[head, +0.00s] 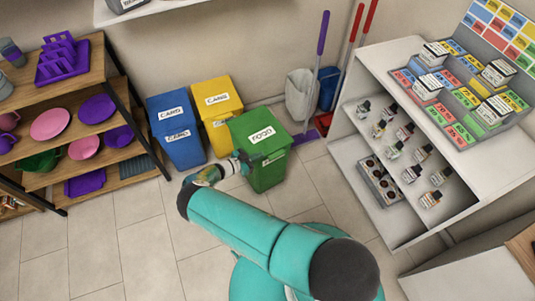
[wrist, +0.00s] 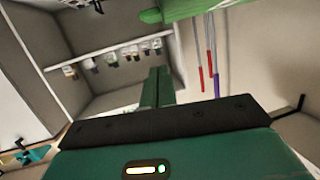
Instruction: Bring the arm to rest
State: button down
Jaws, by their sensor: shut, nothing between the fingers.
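My teal arm (head: 245,228) reaches up and left from the bottom of the head view, then bends back to the right at its far end. My gripper (head: 246,162) is small there, in front of the green bin (head: 264,172); I cannot tell whether it touches the bin. In the wrist view my gripper (wrist: 159,72) shows as two green fingers side by side, shut and with nothing held.
A blue bin (head: 178,145) and a yellow bin (head: 216,95) stand behind my gripper. A wooden shelf (head: 125,125) with dishes is at left. A white shelf unit (head: 385,215) with small bottles and boxes is at right. Tiled floor (head: 130,235) is clear at lower left.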

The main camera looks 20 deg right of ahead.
jog(key=shift+v, duration=1.2)
jog(key=shift+r, duration=0.1)
jog(key=s+d+r+n+g+y, duration=0.1)
jog(key=r+g+y, duration=0.15)
jog(key=r, duration=1.05)
jog(key=s+r+n+g+y, duration=0.15)
jog(key=r+y, duration=0.25)
jog(key=r, duration=0.9)
jog(key=s+d+r+n+g+y, duration=0.15)
jog(key=r+y, duration=0.25)
jog(key=r, duration=1)
jog(key=s+r+n+t+y, duration=0.35)
jog(key=s+r+n, duration=0.25)
jog(key=s+r, duration=0.7)
jog(key=s+r+n+t, duration=0.3)
jog(key=s+r+n, duration=0.2)
jog(key=s, duration=0.7)
jog(key=shift+s+a+r+t+y, duration=0.2)
jog(key=shift+a+r+t+y, duration=0.15)
jog(key=shift+r, duration=0.3)
